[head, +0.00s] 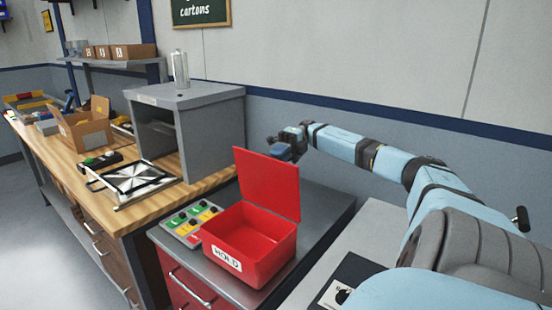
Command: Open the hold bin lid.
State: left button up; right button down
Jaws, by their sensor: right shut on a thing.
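The red hold bin (266,266), with a white HOLD label on its front, sits on a grey cabinet top. Its red lid (266,182) stands up at the back, tilted open, so the inside of the bin shows and looks empty. My right gripper (284,152) is at the lid's upper edge, reached by my light blue arm from the right. It is shut on the lid; the fingertips are small and partly hidden there. My left gripper is not in view.
A panel with coloured buttons (192,224) sits left of the bin. A wooden workbench (150,210) at left holds a grey open-front box (205,130), a framed plate (130,182) and a cardboard box (88,130). The cabinet top (325,215) is clear right of the bin.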

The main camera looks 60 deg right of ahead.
jog(key=shift+s+a+f, duration=0.1)
jog(key=shift+f, duration=0.45)
jog(key=c, duration=1.4)
grip_release()
jog(key=shift+o, duration=1.2)
jog(key=shift+d+f, duration=0.1)
jog(key=shift+d, duration=0.1)
jog(key=shift+r, duration=0.2)
jog(key=w+v, duration=0.1)
jog(key=v, duration=0.6)
jog(key=shift+s+d, duration=0.25)
jog(key=shift+s, duration=0.2)
